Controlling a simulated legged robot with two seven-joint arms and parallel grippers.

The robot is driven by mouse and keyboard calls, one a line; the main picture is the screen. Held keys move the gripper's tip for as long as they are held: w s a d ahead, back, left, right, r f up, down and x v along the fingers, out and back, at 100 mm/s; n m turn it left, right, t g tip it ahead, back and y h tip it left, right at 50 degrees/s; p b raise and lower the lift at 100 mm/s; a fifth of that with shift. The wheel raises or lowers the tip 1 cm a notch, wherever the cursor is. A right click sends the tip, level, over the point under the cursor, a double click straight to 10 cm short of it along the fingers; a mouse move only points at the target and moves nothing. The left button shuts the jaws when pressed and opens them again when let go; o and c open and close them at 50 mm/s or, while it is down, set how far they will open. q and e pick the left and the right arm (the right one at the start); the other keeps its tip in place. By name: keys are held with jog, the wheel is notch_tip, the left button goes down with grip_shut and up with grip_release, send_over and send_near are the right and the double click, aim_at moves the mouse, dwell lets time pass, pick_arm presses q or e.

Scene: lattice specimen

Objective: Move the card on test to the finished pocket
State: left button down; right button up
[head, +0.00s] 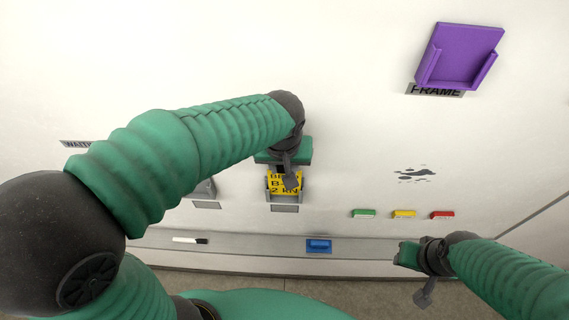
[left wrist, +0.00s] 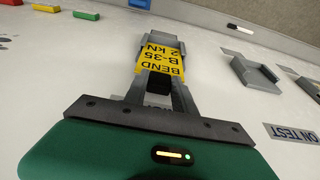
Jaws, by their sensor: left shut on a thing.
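The yellow card (head: 285,187), marked BEND B-35 2 kN, is held in my left gripper (head: 284,176) near the board. It also shows in the left wrist view (left wrist: 162,58), where the left gripper (left wrist: 155,85) is shut on it. The card is over a grey pocket (left wrist: 150,38) to the right of the on test pocket in the head view. I cannot tell whether it is seated there, and that pocket's label is mostly hidden by the gripper. The on test pocket (left wrist: 258,74) looks empty, with its ON TEST label (left wrist: 292,132) beside it. My right gripper (head: 408,254) is low at the right, away from the card.
A purple FRAME holder (head: 464,54) is at upper right. Green (head: 363,214), yellow (head: 404,214) and red (head: 442,215) magnets sit on the board. A marker (head: 190,240) and blue block (head: 319,246) lie along the ledge. My left arm covers part of the board.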

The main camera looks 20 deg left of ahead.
pick_arm(q)
jog(key=shift+f+b, duration=0.4)
jog(key=shift+f, duration=0.25)
jog(key=shift+f+b, duration=0.6)
jog(key=shift+f, duration=0.2)
dwell(0.5)
jog(key=c, duration=0.9)
grip_release()
jog(key=shift+c, duration=0.2)
jog(key=o, duration=0.5)
jog(key=shift+r, duration=0.15)
